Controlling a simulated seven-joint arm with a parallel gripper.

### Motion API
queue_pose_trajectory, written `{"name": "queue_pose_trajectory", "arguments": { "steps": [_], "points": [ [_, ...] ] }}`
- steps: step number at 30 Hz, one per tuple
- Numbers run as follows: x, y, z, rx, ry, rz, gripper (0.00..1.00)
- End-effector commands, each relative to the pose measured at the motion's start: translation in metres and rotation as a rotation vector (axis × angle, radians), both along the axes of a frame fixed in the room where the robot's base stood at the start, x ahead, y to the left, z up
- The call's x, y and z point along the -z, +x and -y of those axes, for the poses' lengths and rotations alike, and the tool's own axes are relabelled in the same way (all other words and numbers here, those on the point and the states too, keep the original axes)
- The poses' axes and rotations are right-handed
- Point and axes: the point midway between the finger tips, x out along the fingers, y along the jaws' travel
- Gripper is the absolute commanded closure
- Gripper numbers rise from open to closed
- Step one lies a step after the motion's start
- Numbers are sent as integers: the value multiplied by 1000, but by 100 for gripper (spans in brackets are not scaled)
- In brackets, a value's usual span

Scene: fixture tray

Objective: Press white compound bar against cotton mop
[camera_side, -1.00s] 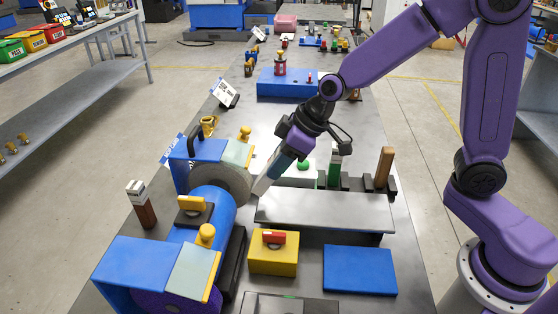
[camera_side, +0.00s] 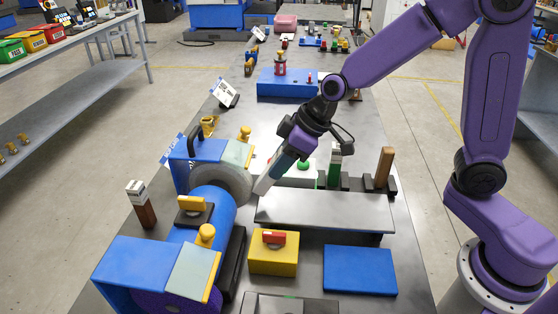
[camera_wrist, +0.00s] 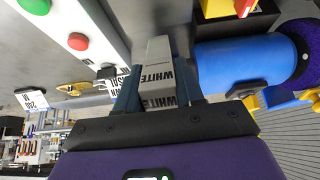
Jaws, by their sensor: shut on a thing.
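The white compound bar (camera_side: 264,183) is in my gripper (camera_side: 281,165), tilted down to the left. In the wrist view the bar (camera_wrist: 157,72), lettered WHITE, sits between the two fingers of my gripper (camera_wrist: 156,92). The pale grey cotton mop wheel (camera_side: 232,183) is on the far end of the blue polishing motor (camera_side: 212,208), under a blue guard. The bar's lower end is close beside the wheel's right edge; I cannot tell whether they touch. I cannot make out the grey wheel in the wrist view.
A purple wheel (camera_side: 160,301) is on the motor's near end. A grey raised plate (camera_side: 325,212) lies right of the motor. A yellow switch box (camera_side: 273,253) and blue block (camera_side: 360,270) stand nearer. Upright green (camera_side: 335,165) and brown (camera_side: 384,168) bars stand behind the plate.

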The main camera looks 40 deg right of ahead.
Motion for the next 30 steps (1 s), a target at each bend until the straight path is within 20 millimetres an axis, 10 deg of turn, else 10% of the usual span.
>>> {"name": "queue_pose_trajectory", "arguments": {
  "steps": [30],
  "points": [
    [0, -23, 24, 1, -1, -2, 99]
  ]
}}
